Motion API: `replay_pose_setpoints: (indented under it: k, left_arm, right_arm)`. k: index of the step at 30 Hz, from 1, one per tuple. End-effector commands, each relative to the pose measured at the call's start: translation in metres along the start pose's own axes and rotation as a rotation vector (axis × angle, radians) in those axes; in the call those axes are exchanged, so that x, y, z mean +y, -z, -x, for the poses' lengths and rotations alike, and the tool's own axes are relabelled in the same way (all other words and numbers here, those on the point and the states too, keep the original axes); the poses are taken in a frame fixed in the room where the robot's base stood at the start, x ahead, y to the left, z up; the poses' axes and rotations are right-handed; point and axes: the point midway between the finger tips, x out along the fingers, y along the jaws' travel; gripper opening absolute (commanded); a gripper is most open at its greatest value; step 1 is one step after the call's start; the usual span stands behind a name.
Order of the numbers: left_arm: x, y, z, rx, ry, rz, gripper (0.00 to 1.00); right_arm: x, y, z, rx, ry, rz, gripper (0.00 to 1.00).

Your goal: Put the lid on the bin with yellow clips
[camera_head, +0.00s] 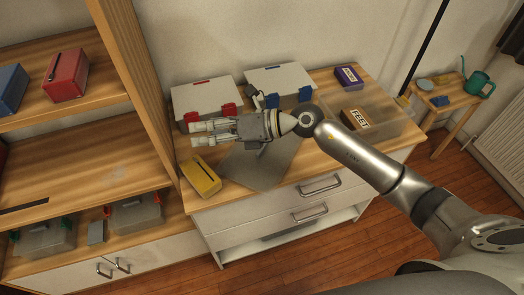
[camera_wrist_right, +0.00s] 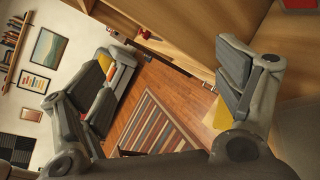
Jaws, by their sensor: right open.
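A clear open bin (camera_head: 392,129) stands at the right end of the dresser top, with a dark and orange labelled box (camera_head: 357,119) in it. A small yellow spot shows at its far right corner; I cannot tell whether it is a clip. A flat grey panel (camera_head: 262,172), which looks like a lid, lies at the dresser's front middle, partly hidden by my right gripper. My right gripper (camera_head: 192,133) is open and empty above the dresser, pointing left. In the right wrist view its fingers (camera_wrist_right: 170,95) are wide apart with nothing between them. My left gripper is not in view.
Lidded bins with red clips (camera_head: 206,95) and blue clips (camera_head: 279,81) stand at the dresser's back. A yellow box (camera_head: 200,178) lies at the front left, a purple box (camera_head: 348,76) at the back. A tall wooden shelf unit (camera_head: 137,85) borders the left side.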

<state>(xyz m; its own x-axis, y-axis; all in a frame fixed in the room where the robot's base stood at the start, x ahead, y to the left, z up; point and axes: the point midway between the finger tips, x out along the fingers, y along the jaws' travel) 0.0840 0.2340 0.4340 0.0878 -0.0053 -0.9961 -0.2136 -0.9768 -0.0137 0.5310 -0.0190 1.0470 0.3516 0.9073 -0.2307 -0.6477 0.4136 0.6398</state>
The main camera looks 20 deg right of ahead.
Motion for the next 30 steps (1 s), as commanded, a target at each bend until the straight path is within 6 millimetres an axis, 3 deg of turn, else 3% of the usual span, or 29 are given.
replay_pose_setpoints:
  k: [3, 7, 10, 14, 17, 24, 30]
  left_arm:
    - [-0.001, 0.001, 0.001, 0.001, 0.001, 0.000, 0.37]
    - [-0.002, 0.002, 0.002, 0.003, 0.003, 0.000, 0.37]
    - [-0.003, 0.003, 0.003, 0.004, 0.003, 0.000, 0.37]
    - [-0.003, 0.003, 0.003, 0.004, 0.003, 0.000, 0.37]
    - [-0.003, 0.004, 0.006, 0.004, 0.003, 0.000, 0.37]
    - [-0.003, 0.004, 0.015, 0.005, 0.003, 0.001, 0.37]
    - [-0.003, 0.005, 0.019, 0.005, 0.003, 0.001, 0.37]
  right_arm:
    - [-0.050, 0.018, 0.024, 0.269, 0.181, 0.196, 0.88]
    - [-0.105, 0.025, 0.071, 0.520, 0.388, 0.325, 0.88]
    - [-0.134, 0.022, 0.106, 0.653, 0.514, 0.369, 0.88]
    - [-0.152, 0.020, 0.134, 0.746, 0.607, 0.388, 0.88]
    - [-0.160, 0.023, 0.137, 0.769, 0.628, 0.388, 0.88]
    - [-0.183, 0.042, 0.115, 0.768, 0.626, 0.388, 0.88]
    - [-0.192, 0.050, 0.106, 0.766, 0.626, 0.390, 0.88]
